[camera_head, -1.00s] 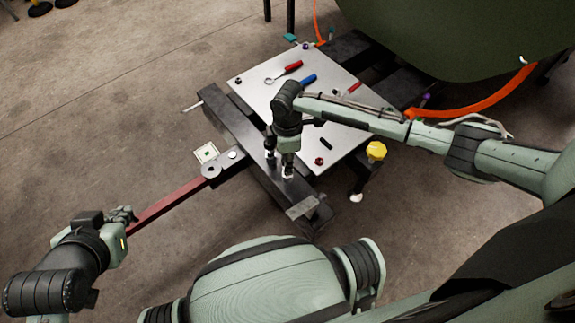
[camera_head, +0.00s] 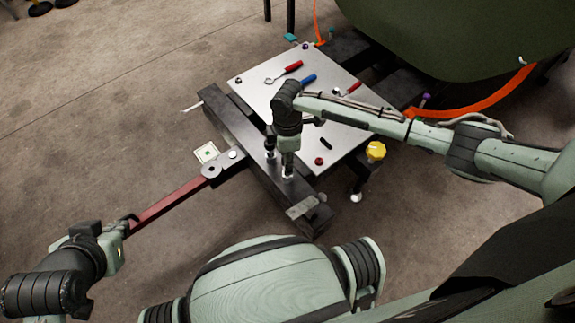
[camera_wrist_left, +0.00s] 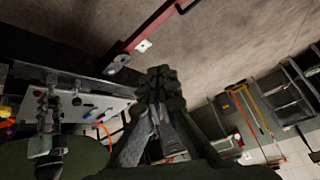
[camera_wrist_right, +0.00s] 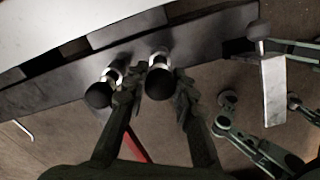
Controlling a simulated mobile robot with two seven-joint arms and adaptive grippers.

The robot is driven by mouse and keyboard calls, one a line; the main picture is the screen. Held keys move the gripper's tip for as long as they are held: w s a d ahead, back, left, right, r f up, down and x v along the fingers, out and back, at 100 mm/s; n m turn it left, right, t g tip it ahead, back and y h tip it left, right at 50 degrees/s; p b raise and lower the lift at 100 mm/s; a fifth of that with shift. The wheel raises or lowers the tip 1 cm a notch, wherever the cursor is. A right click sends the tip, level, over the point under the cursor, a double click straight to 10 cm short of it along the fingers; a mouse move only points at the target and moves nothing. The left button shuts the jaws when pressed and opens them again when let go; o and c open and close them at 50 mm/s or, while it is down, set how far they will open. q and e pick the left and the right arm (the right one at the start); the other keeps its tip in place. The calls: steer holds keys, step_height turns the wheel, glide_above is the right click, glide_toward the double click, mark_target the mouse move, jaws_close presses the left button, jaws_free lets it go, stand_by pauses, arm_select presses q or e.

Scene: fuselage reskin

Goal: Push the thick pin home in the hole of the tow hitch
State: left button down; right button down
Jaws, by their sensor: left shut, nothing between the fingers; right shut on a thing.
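Two black-knobbed pins with bright metal collars stand side by side on the dark beam (camera_head: 238,128). In the right wrist view, the one between my fingers (camera_wrist_right: 158,84) is at the right, and the other pin (camera_wrist_right: 98,94) is at the left, outside the fingers. I cannot tell which is thicker, and their depth in the beam is hidden. My right gripper (camera_head: 287,165) points down and is shut on the right-hand pin. The red tow bar (camera_head: 170,205) ends in a grey lug (camera_head: 210,170) beside the beam. My left gripper (camera_head: 130,222) is shut and empty near the bar's free end.
A pale plate (camera_head: 262,92) behind the beam holds a red-handled tool (camera_head: 293,66), a blue-handled tool (camera_head: 308,79) and small parts. A yellow knob (camera_head: 376,150) stands at its right. A green fuselage (camera_head: 460,40) overhangs the back right. Floor at left is clear.

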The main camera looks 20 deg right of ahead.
arm_select(q)
steer(key=shift+a, duration=0.1)
steer(key=shift+s+a+f, duration=0.1)
steer(key=shift+s+a, duration=0.15)
arm_select(e)
steer(key=shift+r, duration=0.1)
arm_select(q)
steer(key=shift+s+a+f+g, duration=0.2)
steer(key=shift+s+g, duration=0.1)
steer(key=shift+g, duration=0.1)
steer(key=shift+s, duration=0.1)
arm_select(e)
steer(key=shift+r, duration=0.1)
arm_select(q)
steer(key=shift+s+a+y, duration=0.2)
steer(key=shift+y, duration=0.1)
steer(key=shift+s+f, duration=0.1)
arm_select(e)
steer(key=shift+r+p, duration=0.2)
steer(key=shift+p, duration=0.2)
arm_select(q)
steer(key=shift+s+a+f+g, duration=0.3)
steer(key=shift+s+a+g, duration=0.45)
steer(key=shift+s, duration=0.2)
